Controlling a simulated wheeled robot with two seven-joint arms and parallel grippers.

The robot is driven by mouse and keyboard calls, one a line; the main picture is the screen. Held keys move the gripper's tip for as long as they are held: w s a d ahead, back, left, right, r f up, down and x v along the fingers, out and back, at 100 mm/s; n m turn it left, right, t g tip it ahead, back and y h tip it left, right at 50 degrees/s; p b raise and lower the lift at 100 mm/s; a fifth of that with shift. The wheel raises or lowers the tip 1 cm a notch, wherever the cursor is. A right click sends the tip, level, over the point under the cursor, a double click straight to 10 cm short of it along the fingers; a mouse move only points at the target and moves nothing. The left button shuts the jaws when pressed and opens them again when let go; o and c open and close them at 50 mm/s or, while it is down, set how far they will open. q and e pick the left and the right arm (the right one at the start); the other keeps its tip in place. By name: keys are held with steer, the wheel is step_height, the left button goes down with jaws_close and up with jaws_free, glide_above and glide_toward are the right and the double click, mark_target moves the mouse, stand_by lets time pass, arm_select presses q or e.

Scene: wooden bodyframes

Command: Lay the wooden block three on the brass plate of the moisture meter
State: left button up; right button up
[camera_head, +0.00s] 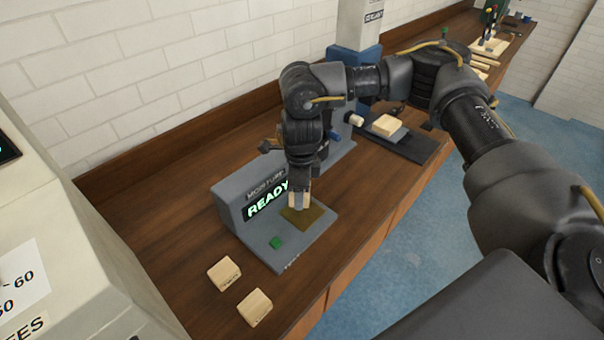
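The moisture meter (232,208) is a grey unit on the wooden bench, with a green READY display. Its brass plate (316,219) lies on the flat base in front of the display. My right gripper (299,198), whose arm comes in from the right, points down over the back of the plate. It is shut on a small pale wooden block (299,201), mostly hidden by the fingers. I cannot read a number on it, nor tell whether it touches the plate. My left gripper is not in view.
Two pale wooden blocks, one (224,273) behind the other (255,307), lie on the bench in front of the meter. A green button (276,242) is on the meter's base. Another block (386,125) sits on a device further back. A white brick wall (190,80) runs behind.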

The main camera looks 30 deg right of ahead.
steer(key=m, duration=0.3)
steer(key=shift+w+d+r, duration=0.15)
steer(key=shift+w+d, duration=0.25)
steer(key=shift+w+d+m+p, duration=0.25)
steer(key=shift+m+p, duration=0.1)
steer(key=shift+m, duration=0.65)
steer(key=m, duration=0.2)
steer(key=w, duration=0.1)
steer(key=shift+d+f+m, duration=0.25)
steer(key=shift+d+m, duration=0.1)
steer(key=shift+m, duration=0.05)
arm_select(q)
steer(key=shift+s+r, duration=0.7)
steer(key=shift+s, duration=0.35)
arm_select(e)
steer(key=shift+s, duration=0.1)
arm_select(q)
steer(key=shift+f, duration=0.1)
arm_select(e)
steer(key=shift+f, duration=0.1)
